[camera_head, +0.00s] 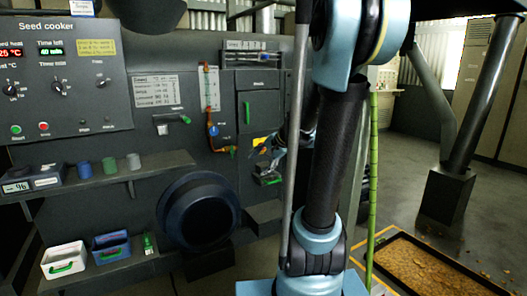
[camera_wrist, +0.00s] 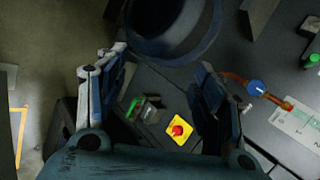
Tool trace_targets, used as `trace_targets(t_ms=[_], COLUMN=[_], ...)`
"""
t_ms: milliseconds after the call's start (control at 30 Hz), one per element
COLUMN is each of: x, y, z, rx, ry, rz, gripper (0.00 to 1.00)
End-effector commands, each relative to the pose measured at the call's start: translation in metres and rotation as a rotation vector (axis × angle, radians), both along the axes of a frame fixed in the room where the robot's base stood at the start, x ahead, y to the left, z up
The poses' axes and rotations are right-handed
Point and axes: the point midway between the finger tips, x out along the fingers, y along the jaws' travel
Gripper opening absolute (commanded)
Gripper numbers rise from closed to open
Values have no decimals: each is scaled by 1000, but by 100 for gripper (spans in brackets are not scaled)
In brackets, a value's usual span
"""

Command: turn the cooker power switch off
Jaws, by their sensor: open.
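A red knob on a yellow plate (camera_wrist: 178,131) sits on the dark panel between my fingers' bases in the wrist view. Its yellow plate shows in part in the head view (camera_head: 260,142), beside my arm. No label on it is readable, so I cannot tell whether it is the cooker power switch. The seed cooker panel (camera_head: 62,75) at the upper left has several black knobs, a green button (camera_head: 16,130) and a red button (camera_head: 43,126). My gripper (camera_wrist: 158,85) is open and empty, its fingers wide apart. I cannot tell its distance from the panel.
A dark round drum opening (camera_head: 208,220) juts out below the panel. A pipe with a blue valve (camera_head: 213,130) is left of the yellow plate. A shelf (camera_head: 120,172) carries small cups. A green pole (camera_head: 373,190) stands right of my arm. Floor at right is open beyond a tray (camera_head: 425,268).

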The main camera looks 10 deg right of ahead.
Motion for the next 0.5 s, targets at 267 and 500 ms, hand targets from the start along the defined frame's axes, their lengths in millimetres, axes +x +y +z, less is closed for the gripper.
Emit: trace_targets(t_ms=[267,500], x=[83,150], y=[-2,-10], z=[9,8], rx=[234,448], ry=[4,20], rz=[-179,-328], gripper=[62,62])
